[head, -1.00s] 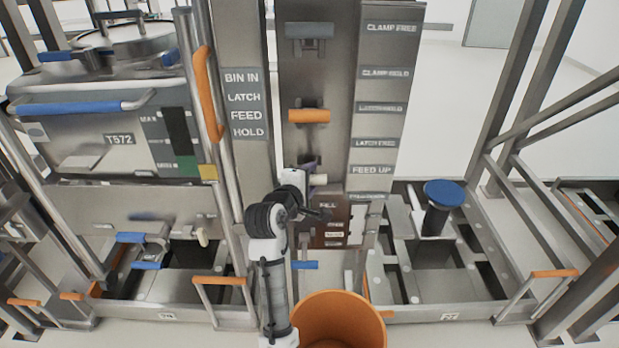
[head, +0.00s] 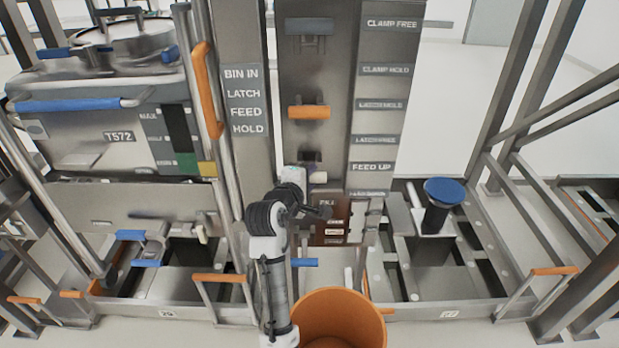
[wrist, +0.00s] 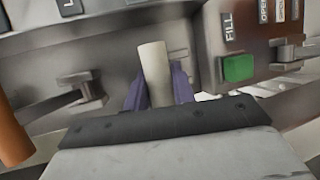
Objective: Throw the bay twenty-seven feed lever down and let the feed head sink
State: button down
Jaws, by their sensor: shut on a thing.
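My gripper (head: 312,177) is at the front of the grey column, beside the FEED UP label (head: 372,167). Its purple fingers are shut on a short cream handle (wrist: 153,72), which stands up between them in the wrist view. The tip of this handle (head: 319,177) shows just right of my gripper in the head view. I take it for the feed lever; its pivot is hidden by my gripper and arm. I cannot make out the feed head for certain.
An orange handle (head: 309,112) sits higher on the column. A panel with a FILL label and green button (wrist: 238,68) is close right of my gripper. An orange bucket (head: 345,300) stands below my arm. Bin T572 (head: 110,140) is at left, a blue-topped post (head: 444,188) at right.

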notch_tip(320, 180, down, 9)
jog(key=m+t+h+b, duration=0.3)
jog(key=t+b, duration=0.3)
jog(key=b, duration=1.9)
jog(key=shift+f+m+t+h+b, duration=0.15)
jog(key=shift+m+t+h+b, duration=0.2)
jog(key=shift+m+t+h, duration=0.05)
jog(key=shift+w, duration=0.1)
jog(key=c, duration=1.2)
grip_release()
jog(key=shift+f, duration=0.1)
jog(key=shift+o, duration=0.2)
